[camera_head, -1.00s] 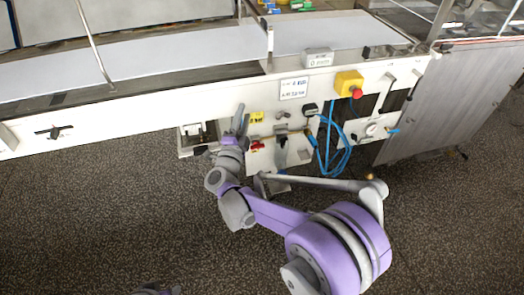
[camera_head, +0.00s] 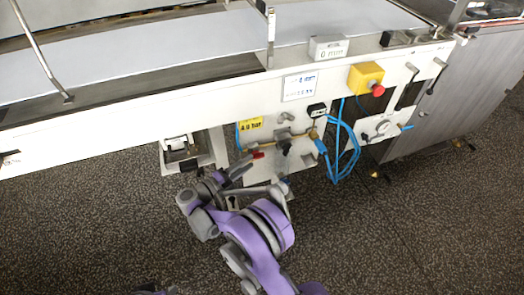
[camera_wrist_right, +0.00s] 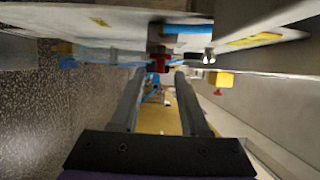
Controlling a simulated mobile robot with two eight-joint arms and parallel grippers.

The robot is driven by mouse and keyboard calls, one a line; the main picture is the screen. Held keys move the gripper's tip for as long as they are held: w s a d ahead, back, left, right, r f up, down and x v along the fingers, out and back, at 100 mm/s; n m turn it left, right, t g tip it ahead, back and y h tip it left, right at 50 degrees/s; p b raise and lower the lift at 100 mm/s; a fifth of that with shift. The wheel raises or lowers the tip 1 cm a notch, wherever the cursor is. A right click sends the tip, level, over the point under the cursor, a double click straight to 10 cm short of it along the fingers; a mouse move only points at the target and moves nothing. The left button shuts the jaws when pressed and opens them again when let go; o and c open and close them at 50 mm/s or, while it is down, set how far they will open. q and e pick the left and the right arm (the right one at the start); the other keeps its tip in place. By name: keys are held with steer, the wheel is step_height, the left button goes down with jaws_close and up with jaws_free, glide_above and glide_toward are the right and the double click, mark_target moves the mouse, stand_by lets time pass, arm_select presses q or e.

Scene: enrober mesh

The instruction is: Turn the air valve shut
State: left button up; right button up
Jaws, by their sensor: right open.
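The air valve's red handle (camera_head: 257,155) sits on the white pneumatic panel (camera_head: 300,158) under the machine's side rail. It also shows in the right wrist view as a small red piece (camera_wrist_right: 158,63) just beyond the fingertips, roughly between them. My right gripper (camera_head: 244,170) is beside and slightly below the red handle in the head view, pointing toward it. In the wrist view its two fingers (camera_wrist_right: 160,78) are spread with nothing held between them. I cannot tell whether a finger touches the handle. My left gripper does not show.
A yellow box with a red button (camera_head: 366,79) is on the rail to the right. Blue hoses (camera_head: 345,150) hang right of the panel. A small gauge panel (camera_head: 383,127) stands further right. A white bracket (camera_head: 180,145) is left of the gripper. The floor in front is clear.

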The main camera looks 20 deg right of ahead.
steer(key=b+x, duration=0.1)
steer(key=x, duration=0.6)
steer(key=shift+w+d, duration=0.2)
steer(key=shift+d, duration=0.15)
steer(key=shift+c, duration=0.3)
jaws_close()
